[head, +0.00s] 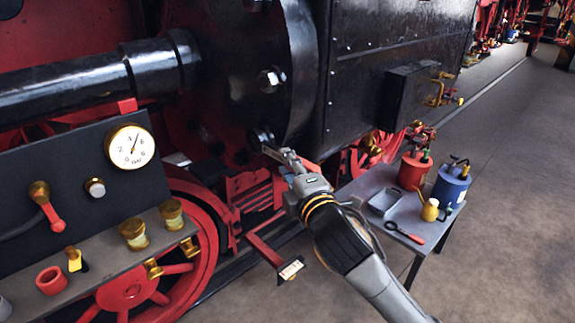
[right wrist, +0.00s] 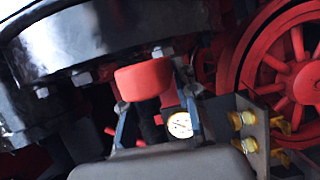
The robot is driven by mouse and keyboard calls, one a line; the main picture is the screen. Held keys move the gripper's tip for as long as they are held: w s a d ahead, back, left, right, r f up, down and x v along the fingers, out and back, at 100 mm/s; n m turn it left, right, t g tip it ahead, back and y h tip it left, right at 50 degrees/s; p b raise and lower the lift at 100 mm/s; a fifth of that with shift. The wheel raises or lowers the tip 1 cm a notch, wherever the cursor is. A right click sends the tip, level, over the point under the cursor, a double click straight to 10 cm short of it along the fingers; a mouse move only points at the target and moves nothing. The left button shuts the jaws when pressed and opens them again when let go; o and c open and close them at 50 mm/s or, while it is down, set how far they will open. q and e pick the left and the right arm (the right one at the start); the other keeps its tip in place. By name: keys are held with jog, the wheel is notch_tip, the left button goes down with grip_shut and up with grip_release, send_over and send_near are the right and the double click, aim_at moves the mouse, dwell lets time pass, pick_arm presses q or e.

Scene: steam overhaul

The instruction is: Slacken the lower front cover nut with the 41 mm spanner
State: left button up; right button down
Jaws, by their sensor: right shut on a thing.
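The black round front cover (head: 235,75) stands at the upper middle of the head view. A bright nut (head: 270,80) sits on its face, and a lower nut (head: 262,135) sits near its bottom edge. My right gripper (head: 292,168) is shut on the spanner (head: 274,153), whose grey end points up and left, just below the lower nut. I cannot tell whether the spanner touches the nut. My left gripper is not in view.
A grey table (head: 390,240) at right carries a red pot (head: 412,172), a blue pot (head: 451,187), a yellow oil can (head: 430,210), a tray (head: 384,202) and a red-handled tool (head: 405,233). A gauge panel (head: 75,170) and shelf fill the left. Floor at right is clear.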

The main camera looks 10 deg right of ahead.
jog(key=shift+w+d+r, duration=0.15)
jog(key=shift+w+d, duration=0.15)
jog(key=shift+d, duration=0.2)
dwell(0.5)
jog(key=shift+a+r+g, duration=0.1)
jog(key=shift+r+g, duration=0.2)
jog(key=shift+r, duration=0.35)
jog(key=shift+r+n+h, duration=0.2)
jog(key=shift+n+h, duration=0.1)
jog(key=shift+r+g, duration=0.1)
jog(key=shift+g, duration=0.2)
jog(key=shift+w+a+r+g, duration=0.15)
jog(key=shift+r+g, duration=0.25)
jog(key=shift+r, duration=0.2)
jog(key=shift+f+b, duration=0.3)
jog(key=shift+f, duration=0.1)
jog(key=shift+r, duration=0.1)
